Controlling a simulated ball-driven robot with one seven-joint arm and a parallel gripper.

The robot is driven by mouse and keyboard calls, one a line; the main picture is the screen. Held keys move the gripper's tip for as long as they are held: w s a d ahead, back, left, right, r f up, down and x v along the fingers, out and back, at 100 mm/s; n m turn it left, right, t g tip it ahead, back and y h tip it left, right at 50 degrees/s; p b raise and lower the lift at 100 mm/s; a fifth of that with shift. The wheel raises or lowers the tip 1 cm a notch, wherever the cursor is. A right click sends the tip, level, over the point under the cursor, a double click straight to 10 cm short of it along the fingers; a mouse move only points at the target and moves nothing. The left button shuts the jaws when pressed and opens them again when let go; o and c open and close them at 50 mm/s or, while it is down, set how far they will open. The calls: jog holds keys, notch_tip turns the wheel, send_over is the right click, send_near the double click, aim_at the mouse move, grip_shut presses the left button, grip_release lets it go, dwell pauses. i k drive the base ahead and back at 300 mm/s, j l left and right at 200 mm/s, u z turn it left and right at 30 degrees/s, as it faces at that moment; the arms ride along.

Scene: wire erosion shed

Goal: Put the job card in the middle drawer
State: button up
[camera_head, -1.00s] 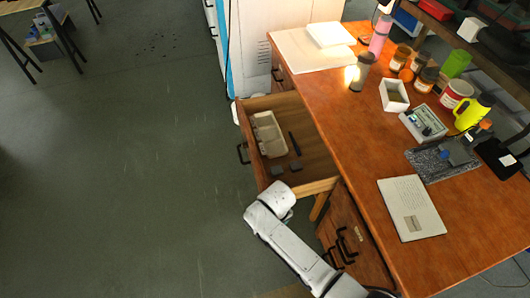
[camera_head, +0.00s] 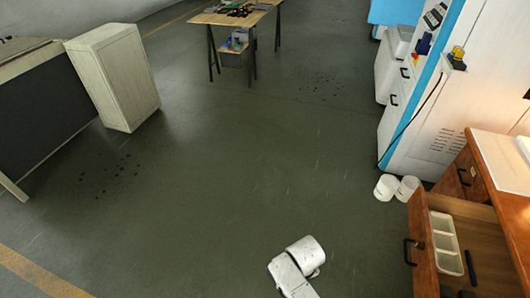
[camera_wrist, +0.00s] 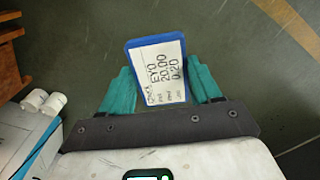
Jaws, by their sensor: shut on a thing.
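The job card (camera_wrist: 158,70), a white card with black writing in a blue frame, is held between the two green fingers of my gripper (camera_wrist: 160,88) in the wrist view. The gripper is shut on it, with the grey floor behind. In the head view my arm's white end shows at the bottom middle, left of the desk, and the card and fingers are hidden. An open drawer (camera_head: 424,248) sticks out from the desk at the right edge. It holds a pale divided tray (camera_head: 446,243) and a dark thin item (camera_head: 470,268). Whether it is the middle drawer I cannot tell.
Two white cylinders (camera_head: 386,187) stand on the floor by a white and blue machine (camera_head: 440,110). A pale cabinet (camera_head: 113,75) stands at the upper left and a small table (camera_head: 232,15) at the back.

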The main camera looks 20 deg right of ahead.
aim_at(464, 234)
jog(key=i, duration=2.05)
jog(key=i+z, duration=0.25)
jog(key=i, duration=0.2)
jog(key=i+j+z, duration=0.2)
jog(key=i, duration=0.2)
jog(key=i+j+z, duration=0.25)
jog(key=i, duration=0.15)
jog(key=z, duration=1.8)
